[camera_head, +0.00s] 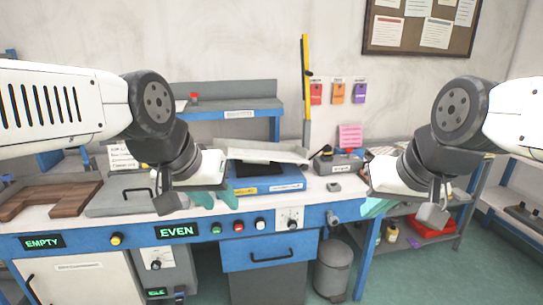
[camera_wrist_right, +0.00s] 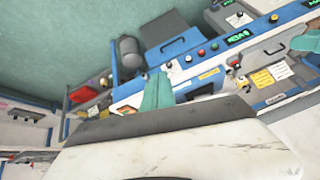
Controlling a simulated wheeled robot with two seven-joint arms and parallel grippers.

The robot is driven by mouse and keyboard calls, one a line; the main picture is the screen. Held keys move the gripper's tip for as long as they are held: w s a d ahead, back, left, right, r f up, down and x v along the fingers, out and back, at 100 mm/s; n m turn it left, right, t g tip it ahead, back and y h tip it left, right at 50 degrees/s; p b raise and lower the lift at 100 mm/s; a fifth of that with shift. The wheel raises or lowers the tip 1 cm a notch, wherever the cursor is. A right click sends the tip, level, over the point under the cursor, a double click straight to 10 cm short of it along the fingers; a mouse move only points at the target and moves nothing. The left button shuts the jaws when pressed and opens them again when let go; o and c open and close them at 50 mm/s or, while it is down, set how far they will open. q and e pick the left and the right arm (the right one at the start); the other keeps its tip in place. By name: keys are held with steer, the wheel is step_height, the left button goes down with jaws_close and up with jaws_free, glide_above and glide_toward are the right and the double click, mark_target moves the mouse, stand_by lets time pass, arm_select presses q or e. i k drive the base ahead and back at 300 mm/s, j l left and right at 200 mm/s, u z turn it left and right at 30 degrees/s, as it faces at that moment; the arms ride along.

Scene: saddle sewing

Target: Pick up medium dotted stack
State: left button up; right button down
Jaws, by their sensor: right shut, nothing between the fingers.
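I cannot make out a medium dotted stack for certain in either view. A small patterned pile (camera_head: 384,151) lies at the back right of the workbench, partly behind my right arm; its pattern is too small to read. My left gripper (camera_head: 217,198) hangs over the bench front, with teal fingertips in front of the blue machine; its finger gap is unclear. My right gripper (camera_head: 374,207) is at the bench's right end, shut and empty. Its teal fingers also show in the right wrist view (camera_wrist_right: 156,94).
A blue machine (camera_head: 268,186) with a pale raised top stands mid-bench. A grey plate (camera_head: 120,198) and brown wooden pieces (camera_head: 62,199) lie at left. A grey box (camera_head: 338,164) stands right of the machine. A shelf unit with a red tray (camera_head: 432,225) and a bin (camera_head: 332,268) stand lower right.

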mark_target(243, 154)
steer(key=i+j, duration=0.1)
steer(key=j, duration=0.55)
steer(key=i+j+z, duration=0.1)
steer(key=j, duration=1.2)
steer(key=i+j, duration=0.1)
steer(key=i+z, duration=0.05)
steer(key=i, duration=0.05)
